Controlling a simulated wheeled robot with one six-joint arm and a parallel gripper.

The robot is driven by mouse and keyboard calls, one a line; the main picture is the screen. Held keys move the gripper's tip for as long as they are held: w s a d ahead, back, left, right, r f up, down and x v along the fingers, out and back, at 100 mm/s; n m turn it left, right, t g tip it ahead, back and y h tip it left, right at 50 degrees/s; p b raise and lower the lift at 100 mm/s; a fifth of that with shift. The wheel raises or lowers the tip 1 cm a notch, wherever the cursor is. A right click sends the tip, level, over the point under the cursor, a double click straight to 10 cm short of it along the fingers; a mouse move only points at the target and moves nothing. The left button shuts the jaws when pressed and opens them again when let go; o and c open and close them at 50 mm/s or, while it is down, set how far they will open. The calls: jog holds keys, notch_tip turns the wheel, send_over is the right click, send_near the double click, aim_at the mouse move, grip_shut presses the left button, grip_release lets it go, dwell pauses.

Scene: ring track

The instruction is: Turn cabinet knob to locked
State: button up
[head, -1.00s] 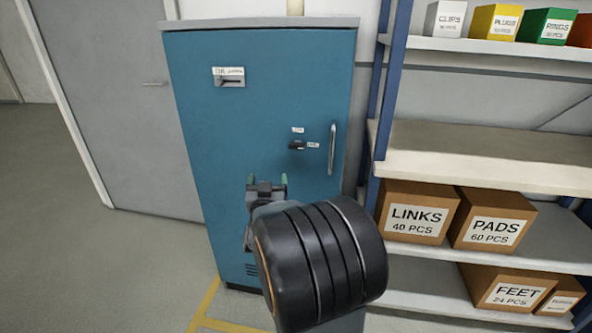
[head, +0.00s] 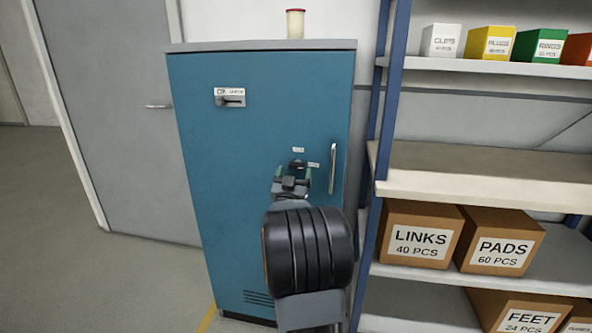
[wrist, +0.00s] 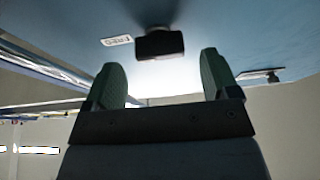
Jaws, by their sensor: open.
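The blue cabinet (head: 225,170) stands against the wall, its door shut. Its small black knob (head: 297,164) is on the right half of the door, with one label above it and one to its right. My gripper (head: 293,174) is open and empty just below the knob in the head view and partly overlaps it. In the wrist view the knob (wrist: 160,43) shows as a dark block beyond and between the two green fingertips (wrist: 162,78), apart from them. A white label (wrist: 117,40) lies beside it. The lettering is too small to read for certain.
A vertical door handle (head: 332,168) is right of the knob. A shelf rack with boxes, such as LINKS (head: 418,236), stands close on the right. A cream container (head: 295,23) stands atop the cabinet.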

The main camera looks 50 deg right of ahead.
aim_at(297, 166)
jog(key=shift+x, duration=1.2)
jog(key=shift+c, duration=0.5)
jog(key=c, duration=0.8)
